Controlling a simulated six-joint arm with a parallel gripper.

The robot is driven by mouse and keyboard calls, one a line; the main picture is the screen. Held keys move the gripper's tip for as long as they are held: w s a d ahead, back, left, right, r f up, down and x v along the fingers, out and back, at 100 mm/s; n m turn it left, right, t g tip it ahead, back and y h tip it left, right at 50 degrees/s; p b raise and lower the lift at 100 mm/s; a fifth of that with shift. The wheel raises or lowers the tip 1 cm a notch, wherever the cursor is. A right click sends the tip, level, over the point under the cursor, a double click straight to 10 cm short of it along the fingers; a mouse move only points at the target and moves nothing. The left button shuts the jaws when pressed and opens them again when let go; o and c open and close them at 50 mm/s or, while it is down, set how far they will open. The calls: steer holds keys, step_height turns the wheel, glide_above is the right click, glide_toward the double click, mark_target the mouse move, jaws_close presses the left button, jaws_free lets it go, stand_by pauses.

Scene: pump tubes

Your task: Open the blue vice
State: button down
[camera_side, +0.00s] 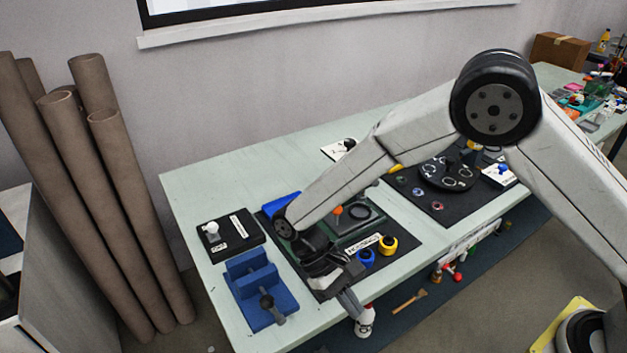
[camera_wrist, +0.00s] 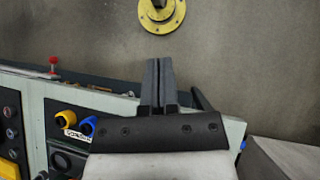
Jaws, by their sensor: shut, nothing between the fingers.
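The blue vice (camera_side: 254,278) stands near the front left of the pale green table, with a grey screw handle (camera_side: 273,309) at its front end. I cannot tell how wide the gap between its jaws is. My gripper (camera_side: 352,303) is to the right of the vice, apart from it, near the table's front edge. In the wrist view my gripper (camera_wrist: 158,63) has its two grey fingers together and empty, with the floor behind their tips. Only a small blue patch (camera_wrist: 243,145) shows at the right of that view, and I cannot tell what it is.
A black board with a white knob (camera_side: 212,230) lies behind the vice. To the right are a dark mat with a blue ring (camera_side: 365,258) and a yellow ring (camera_side: 388,245). A black round tray (camera_side: 449,172) stands farther right. Brown tubes (camera_side: 120,170) lean left of the table.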

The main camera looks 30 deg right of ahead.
steer(key=w+d+m+t+y, duration=0.2)
steer(key=w+m+y, duration=0.4)
steer(key=m, duration=0.3)
steer(key=w+d+m+t+y, duration=0.3)
steer(key=w+m+t+y, duration=0.2)
steer(key=m, duration=0.5)
steer(key=w+y, duration=0.2)
steer(key=w, duration=0.1)
steer(key=shift+w+d+f, duration=0.25)
steer(key=shift+w+d, duration=0.05)
glide_toward(273, 310)
step_height(273, 310, down, 3)
steer(key=shift+a+r, duration=0.15)
steer(key=shift+a, duration=0.95)
steer(key=shift+a+r, duration=0.15)
steer(key=shift+a, duration=1)
